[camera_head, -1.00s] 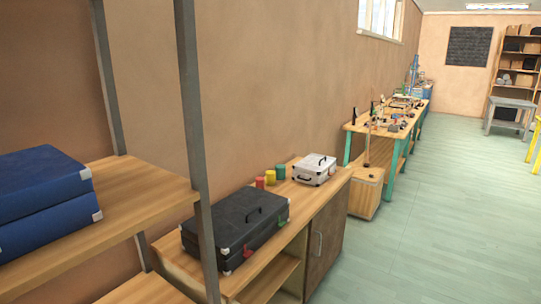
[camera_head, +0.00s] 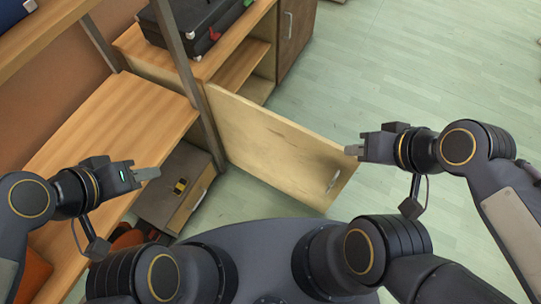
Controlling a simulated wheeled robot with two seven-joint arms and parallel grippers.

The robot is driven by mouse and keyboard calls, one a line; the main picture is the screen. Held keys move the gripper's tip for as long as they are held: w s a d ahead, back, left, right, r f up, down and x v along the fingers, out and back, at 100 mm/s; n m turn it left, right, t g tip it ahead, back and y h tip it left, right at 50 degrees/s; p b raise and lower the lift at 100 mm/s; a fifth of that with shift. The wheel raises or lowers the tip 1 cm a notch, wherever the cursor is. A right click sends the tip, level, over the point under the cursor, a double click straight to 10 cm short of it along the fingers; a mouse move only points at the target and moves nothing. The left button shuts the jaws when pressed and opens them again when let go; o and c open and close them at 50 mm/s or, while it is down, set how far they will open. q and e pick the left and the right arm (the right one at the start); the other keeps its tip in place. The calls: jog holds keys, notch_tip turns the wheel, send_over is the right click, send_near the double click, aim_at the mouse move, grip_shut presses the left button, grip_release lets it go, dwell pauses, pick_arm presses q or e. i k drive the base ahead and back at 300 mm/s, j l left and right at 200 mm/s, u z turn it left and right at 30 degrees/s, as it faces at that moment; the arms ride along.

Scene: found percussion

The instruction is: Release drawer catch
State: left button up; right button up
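A low grey-topped drawer unit (camera_head: 164,207) with a wooden front stands under the left bench. A small black-and-yellow piece (camera_head: 180,187) sits on it, perhaps the catch; its position is too small to read. A thin handle (camera_head: 199,200) is on the wooden front. My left gripper (camera_head: 148,173) is above and left of that piece, apart from it, with nothing seen in it. My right gripper (camera_head: 352,150) is beside the far end of an open wooden door (camera_head: 265,140); I cannot tell whether they touch. Both grippers' finger gaps are unclear.
The open door, with a metal handle (camera_head: 332,181), stands out across the floor between my arms. A grey shelf post (camera_head: 183,72) rises by the bench (camera_head: 110,125). A black case (camera_head: 195,22) lies on the cabinet behind. Green floor (camera_head: 370,70) is clear at right.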

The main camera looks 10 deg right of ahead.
aim_at(180, 188)
jog(key=j+u, duration=0.2)
jog(key=u, duration=0.2)
jog(key=k+j+u, duration=0.1)
jog(key=j+u, duration=0.4)
jog(key=u, duration=0.25)
